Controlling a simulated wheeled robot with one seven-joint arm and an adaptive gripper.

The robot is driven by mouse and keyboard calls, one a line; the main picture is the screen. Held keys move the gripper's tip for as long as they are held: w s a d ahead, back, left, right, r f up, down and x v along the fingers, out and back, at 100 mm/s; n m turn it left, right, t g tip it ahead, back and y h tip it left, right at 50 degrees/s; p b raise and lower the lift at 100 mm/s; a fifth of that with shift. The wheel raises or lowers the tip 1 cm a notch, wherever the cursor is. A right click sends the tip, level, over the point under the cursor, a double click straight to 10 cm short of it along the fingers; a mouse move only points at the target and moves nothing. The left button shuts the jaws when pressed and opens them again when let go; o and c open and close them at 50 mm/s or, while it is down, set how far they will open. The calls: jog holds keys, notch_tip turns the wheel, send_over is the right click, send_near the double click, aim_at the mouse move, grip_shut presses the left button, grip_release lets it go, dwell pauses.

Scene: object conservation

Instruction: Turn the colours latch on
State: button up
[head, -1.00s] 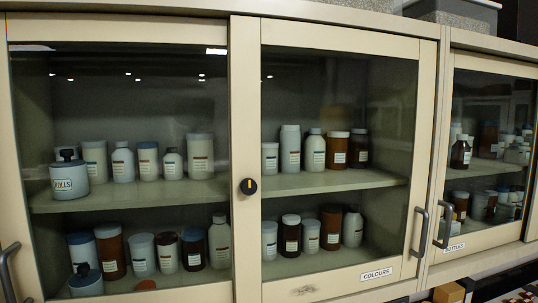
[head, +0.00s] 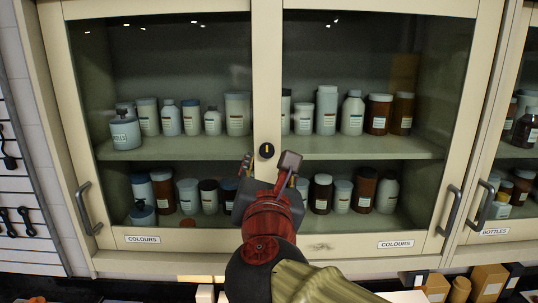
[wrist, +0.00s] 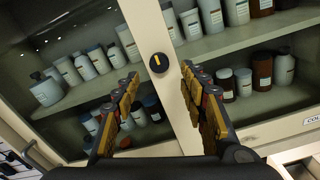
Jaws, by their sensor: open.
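The colours latch (head: 266,150) is a round black knob with a yellow bar. It sits on the cream centre frame between the two glass doors labelled COLOURS. In the head view the yellow bar stands about upright. The latch (wrist: 158,62) also shows in the wrist view, between and beyond my fingertips, with its bar slightly tilted. My gripper (head: 271,163) is open and empty. It is just below and in front of the latch in the head view, apart from it as far as I can tell.
The left door handle (head: 88,208) and right door handle (head: 448,210) are grey vertical bars. Bottles and jars stand on shelves behind the glass. The bottles cabinet (head: 495,232) is at the right. Small boxes (head: 488,280) sit below at the lower right.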

aim_at(266, 154)
jog(key=w, duration=0.6)
jog(key=shift+w+p, duration=0.25)
jog(key=shift+p, duration=0.1)
jog(key=shift+c, duration=1.1)
grip_shut()
